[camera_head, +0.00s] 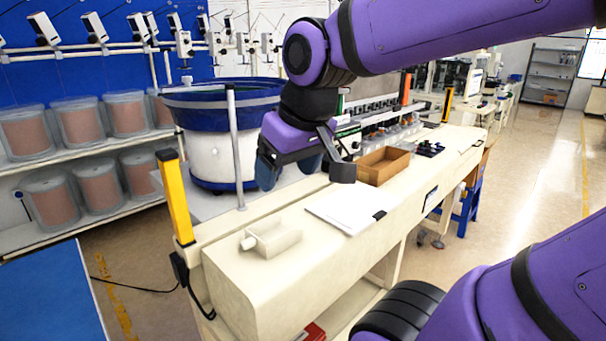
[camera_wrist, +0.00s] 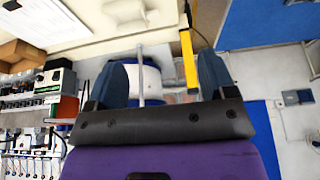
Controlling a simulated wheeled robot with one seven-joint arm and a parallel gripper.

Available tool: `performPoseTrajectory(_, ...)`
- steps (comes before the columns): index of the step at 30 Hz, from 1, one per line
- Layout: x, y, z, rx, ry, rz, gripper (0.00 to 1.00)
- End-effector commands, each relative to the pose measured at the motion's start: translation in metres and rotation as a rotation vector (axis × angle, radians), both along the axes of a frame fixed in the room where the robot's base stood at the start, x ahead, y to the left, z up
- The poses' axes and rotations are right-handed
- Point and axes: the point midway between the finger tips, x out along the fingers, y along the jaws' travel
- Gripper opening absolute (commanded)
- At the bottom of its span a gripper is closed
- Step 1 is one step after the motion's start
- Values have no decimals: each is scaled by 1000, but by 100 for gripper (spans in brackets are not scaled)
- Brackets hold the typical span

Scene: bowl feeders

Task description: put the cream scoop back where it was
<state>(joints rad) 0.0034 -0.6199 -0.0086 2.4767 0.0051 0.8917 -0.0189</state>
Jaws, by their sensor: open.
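The cream scoop (camera_head: 270,238), a blocky body with a short handle stub pointing left, lies on the near left end of the cream bench (camera_head: 235,275). A pale blocky shape at the top of the wrist view looks like the same scoop (camera_wrist: 128,14). My gripper (camera_head: 288,170) is above and behind the scoop, over the back of the bench, apart from it. In the wrist view my gripper (camera_wrist: 162,75) has its two blue fingers spread wide, with nothing held between them.
A blue-rimmed bowl feeder (camera_head: 222,110) stands behind the bench. A yellow post (camera_head: 175,197) rises at the bench's left end. White paper (camera_head: 348,208) and an open cardboard box (camera_head: 384,165) lie right of the scoop. A thin grey pole (camera_head: 235,150) stands near my gripper.

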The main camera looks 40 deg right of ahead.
Motion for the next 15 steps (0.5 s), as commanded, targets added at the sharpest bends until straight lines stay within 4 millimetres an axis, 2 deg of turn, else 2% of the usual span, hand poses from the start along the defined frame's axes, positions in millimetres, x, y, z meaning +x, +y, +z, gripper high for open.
performPoseTrajectory(3,-23,2,3,0,-41,-2,77)
performPoseTrajectory(6,-34,3,3,0,-60,-5,77)
performPoseTrajectory(15,-40,4,3,0,-68,-7,77)
